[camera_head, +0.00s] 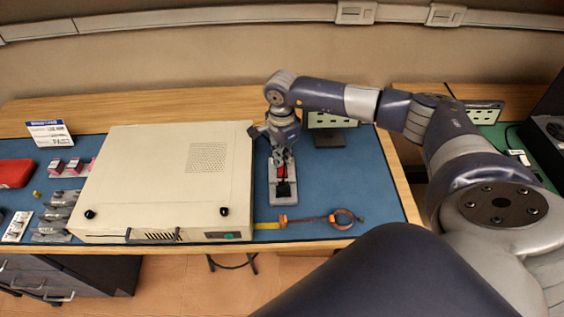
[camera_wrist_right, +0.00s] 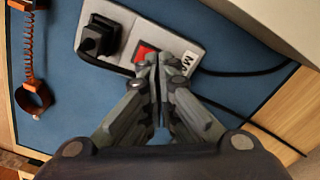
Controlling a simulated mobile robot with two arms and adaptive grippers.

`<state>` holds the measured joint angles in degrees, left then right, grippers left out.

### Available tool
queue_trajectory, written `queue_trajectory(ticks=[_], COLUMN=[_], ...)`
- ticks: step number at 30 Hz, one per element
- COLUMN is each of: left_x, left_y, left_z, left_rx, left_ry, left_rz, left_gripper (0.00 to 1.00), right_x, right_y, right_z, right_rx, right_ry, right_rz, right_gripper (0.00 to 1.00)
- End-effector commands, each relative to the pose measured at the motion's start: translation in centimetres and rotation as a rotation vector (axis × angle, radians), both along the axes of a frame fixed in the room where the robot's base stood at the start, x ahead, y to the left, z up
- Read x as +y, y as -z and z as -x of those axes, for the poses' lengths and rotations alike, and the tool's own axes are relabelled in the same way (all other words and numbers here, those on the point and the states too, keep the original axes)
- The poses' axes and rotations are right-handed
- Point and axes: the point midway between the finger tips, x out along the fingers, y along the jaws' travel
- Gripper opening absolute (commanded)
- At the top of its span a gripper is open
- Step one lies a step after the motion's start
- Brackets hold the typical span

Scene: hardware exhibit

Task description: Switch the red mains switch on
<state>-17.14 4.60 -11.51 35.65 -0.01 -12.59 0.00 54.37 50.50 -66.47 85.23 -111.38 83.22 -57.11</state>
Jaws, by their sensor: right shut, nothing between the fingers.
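The red mains switch (camera_wrist_right: 146,52) sits on a grey power strip (camera_wrist_right: 119,16), between a black plug and a white label. In the head view the red switch (camera_head: 282,171) shows on the strip (camera_head: 273,194), just below my right gripper (camera_head: 282,160). My right gripper (camera_wrist_right: 158,58) is shut and empty. Its fingertips are right beside the switch and partly cover its edge; I cannot tell whether they touch it. Whether the switch is on or off cannot be told. My left gripper is not in view.
A large beige computer case (camera_head: 150,185) stands close left of the strip. A coiled wrist strap (camera_head: 343,219) lies in front, right. The black plug (camera_wrist_right: 98,38) stands up from the strip. The blue mat (camera_head: 370,190) is clear to the right.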

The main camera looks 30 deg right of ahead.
Motion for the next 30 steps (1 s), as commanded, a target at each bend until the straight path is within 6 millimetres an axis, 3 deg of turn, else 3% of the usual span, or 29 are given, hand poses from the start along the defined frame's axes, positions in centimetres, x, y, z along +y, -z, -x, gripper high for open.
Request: queue_trajectory(ticks=[30], left_x=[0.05], left_y=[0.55], left_z=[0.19], left_rx=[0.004], left_ry=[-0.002], left_rz=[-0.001], left_gripper=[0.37], right_x=[0.00], right_y=[0.59], right_z=[0.00], right_rx=[0.000], right_ry=[0.000], right_rz=[0.000], right_gripper=[0.00])
